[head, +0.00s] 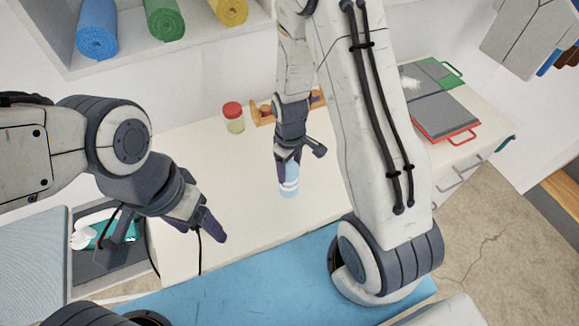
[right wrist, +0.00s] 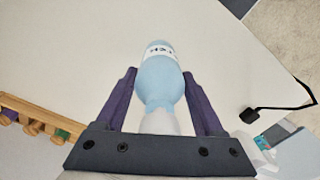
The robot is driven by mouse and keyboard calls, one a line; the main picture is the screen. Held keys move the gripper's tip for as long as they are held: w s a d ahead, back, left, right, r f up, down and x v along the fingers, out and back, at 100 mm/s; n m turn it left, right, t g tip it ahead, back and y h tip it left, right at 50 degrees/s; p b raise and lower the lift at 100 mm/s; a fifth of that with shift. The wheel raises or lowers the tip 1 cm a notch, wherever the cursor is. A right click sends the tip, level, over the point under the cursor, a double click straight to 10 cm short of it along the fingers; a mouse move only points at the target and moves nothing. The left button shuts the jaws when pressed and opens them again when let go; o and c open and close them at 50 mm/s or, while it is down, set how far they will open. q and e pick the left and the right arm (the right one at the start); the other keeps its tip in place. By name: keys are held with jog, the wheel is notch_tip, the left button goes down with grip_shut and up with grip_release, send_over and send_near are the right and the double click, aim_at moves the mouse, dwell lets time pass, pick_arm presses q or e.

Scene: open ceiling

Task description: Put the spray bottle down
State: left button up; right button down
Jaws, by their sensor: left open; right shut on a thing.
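The spray bottle (head: 290,180) is light blue with a white label band. It is between the fingers of my right gripper (head: 289,162), which is shut on it, at the white counter (head: 245,235). In the right wrist view the bottle (right wrist: 160,78) runs out between the two purple fingers (right wrist: 160,95), its label end pointing away over the white surface. I cannot tell whether its base touches the counter. My left gripper (head: 205,225) is open and empty above the counter's left part, apart from the bottle.
A jar with a red lid (head: 233,117) and a wooden rack (head: 262,115) stand behind the bottle. Red and green boards (head: 445,130) lie at the right. A grey bin (head: 110,260) is at the left, a blue mat (head: 240,300) in front. The counter around the bottle is clear.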

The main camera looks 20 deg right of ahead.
jog(key=shift+f, duration=0.2)
grip_release()
jog(key=shift+r, duration=0.3)
jog(key=shift+w+r, duration=0.1)
jog(key=shift+r, duration=0.1)
jog(key=r, duration=0.4)
jog(key=r+b, duration=0.1)
jog(key=r, duration=0.2)
jog(key=r+b, duration=0.1)
jog(key=r, duration=0.3)
jog(key=shift+a+r, duration=0.25)
jog(key=shift+r, duration=0.05)
jog(key=s+a+r, duration=0.3)
jog(key=s+a, duration=0.3)
jog(key=s, duration=0.3)
jog(key=s+a+r+n, duration=0.1)
jog(key=s+a+r, duration=0.2)
jog(key=s+a, duration=0.3)
jog(key=s, duration=0.3)
jog(key=shift+s+a+y, duration=0.15)
jog(key=shift+a+y, duration=0.2)
jog(key=shift+y, duration=0.05)
jog(key=shift+b, duration=0.3)
